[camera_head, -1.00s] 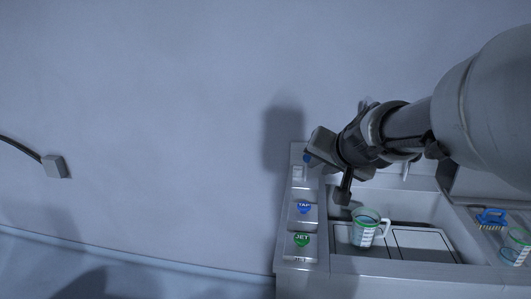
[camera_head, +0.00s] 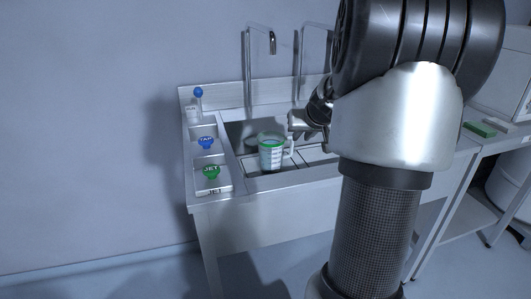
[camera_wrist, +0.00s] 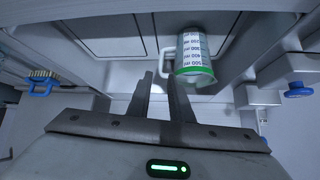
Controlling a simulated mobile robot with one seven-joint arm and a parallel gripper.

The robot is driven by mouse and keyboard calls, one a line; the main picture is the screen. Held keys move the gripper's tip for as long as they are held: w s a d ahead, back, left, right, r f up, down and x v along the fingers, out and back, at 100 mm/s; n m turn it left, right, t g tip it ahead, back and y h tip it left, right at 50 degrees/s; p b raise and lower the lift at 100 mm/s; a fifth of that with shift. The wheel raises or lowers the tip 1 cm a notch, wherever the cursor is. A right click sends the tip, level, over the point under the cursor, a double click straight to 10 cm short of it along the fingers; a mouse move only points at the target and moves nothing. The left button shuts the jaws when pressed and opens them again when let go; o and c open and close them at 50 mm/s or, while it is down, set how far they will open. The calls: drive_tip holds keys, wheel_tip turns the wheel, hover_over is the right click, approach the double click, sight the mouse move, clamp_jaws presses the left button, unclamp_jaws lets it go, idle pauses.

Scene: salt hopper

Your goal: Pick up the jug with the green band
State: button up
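The jug with the green band (camera_head: 271,156) is clear with printed marks and stands upright in the sink area, its handle on the right. In the wrist view the jug (camera_wrist: 193,50) appears inverted, green band lowest, handle on its left. My gripper (camera_wrist: 160,78) is open and empty, with a gap between its two fingers. Its fingertips point toward the handle and look close to it; whether the handle is between them I cannot tell. In the head view my gripper (camera_head: 298,125) is just right of and above the handle, partly hidden by my arm.
A tall tap (camera_head: 272,42) rises at the back. A blue brush (camera_wrist: 42,84) lies at the wrist view's left.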

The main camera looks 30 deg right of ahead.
sight(292, 145)
drive_tip(key=x, duration=1.1)
drive_tip(key=shift+w+f, duration=0.15)
drive_tip(key=shift+w, duration=0.15)
clamp_jaws()
idle(0.9)
